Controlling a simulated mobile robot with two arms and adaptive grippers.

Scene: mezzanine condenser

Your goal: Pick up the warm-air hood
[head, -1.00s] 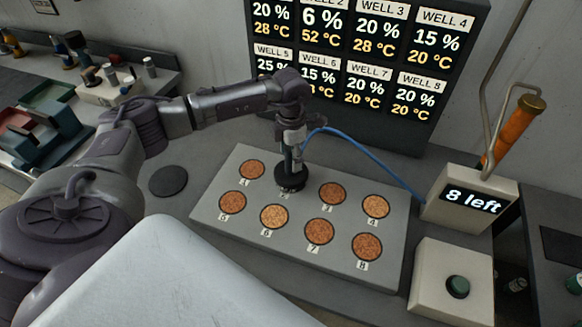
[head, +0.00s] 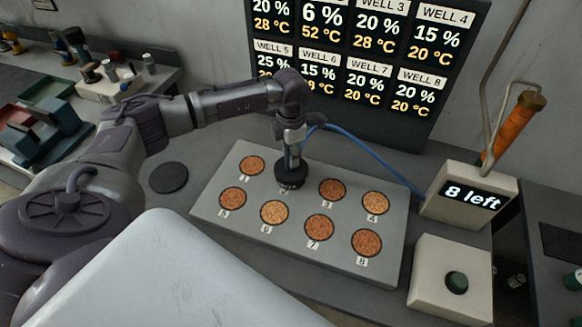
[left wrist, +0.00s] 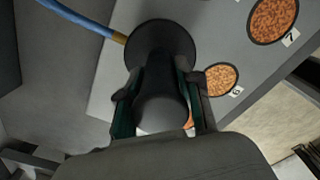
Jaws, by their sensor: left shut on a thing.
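The warm-air hood (head: 291,177) is a black round cap with a narrow upright neck and a blue hose. It sits over the well 2 position on the grey well plate (head: 388,262), hiding that well. My left gripper (head: 291,140) is above it, pointing down, shut on its neck. In the left wrist view the hood (left wrist: 160,45) shows as a dark disc and neck between the two fingers of my left gripper (left wrist: 160,105). Whether its rim touches the plate cannot be told. My right gripper is not in view.
The blue hose (head: 375,155) runs right to a box reading "8 left" (head: 468,196). A black round pad (head: 168,178) lies left of the plate. A readings board (head: 365,60) stands behind.

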